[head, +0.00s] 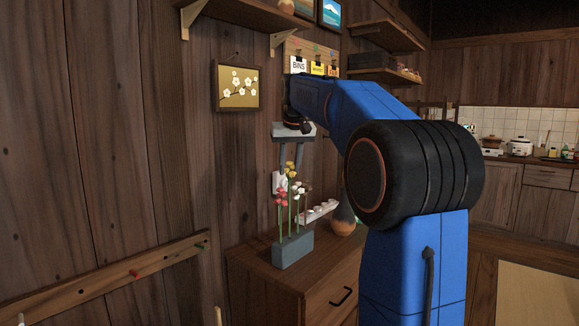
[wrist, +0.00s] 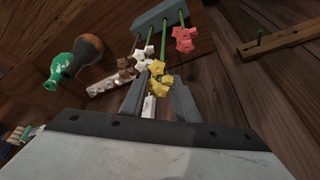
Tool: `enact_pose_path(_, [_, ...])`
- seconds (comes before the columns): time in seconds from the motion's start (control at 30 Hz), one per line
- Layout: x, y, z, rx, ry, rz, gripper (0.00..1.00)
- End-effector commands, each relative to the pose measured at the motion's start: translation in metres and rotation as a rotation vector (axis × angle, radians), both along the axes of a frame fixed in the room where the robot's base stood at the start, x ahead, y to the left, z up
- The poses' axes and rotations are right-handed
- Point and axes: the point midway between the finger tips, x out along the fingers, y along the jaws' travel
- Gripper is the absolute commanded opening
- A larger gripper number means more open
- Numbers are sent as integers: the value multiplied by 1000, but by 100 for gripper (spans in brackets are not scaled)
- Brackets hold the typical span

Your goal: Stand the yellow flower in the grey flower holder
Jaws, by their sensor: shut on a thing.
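The yellow flower (head: 291,168) has its blossoms at my fingertips, and it also shows in the wrist view (wrist: 156,68). My gripper (wrist: 160,82) points down above the holder and is shut on the yellow flower near its blossoms; it also shows in the head view (head: 292,160). The grey flower holder (head: 293,252) stands on the cabinet top, and its block shows at the top of the wrist view (wrist: 150,21). The yellow flower's green stem runs down towards the holder. Whether its lower end is inside a hole I cannot tell.
A red flower (head: 280,196) and a white flower (wrist: 140,58) stand in the holder close beside it. A pale tray (head: 318,212) and a brown vase (head: 343,219) are behind on the cabinet (head: 257,258). The plank wall and a peg rail (head: 130,265) are at left.

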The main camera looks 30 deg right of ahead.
Motion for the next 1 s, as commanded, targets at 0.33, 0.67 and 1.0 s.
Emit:
enact_pose_path(0.33, [0,0,-7,0,1,0,8])
enact_pose_path(0.67, [0,0,-14,0,0,0,8])
enact_pose_path(1.0, [0,0,-21,0,1,0,8])
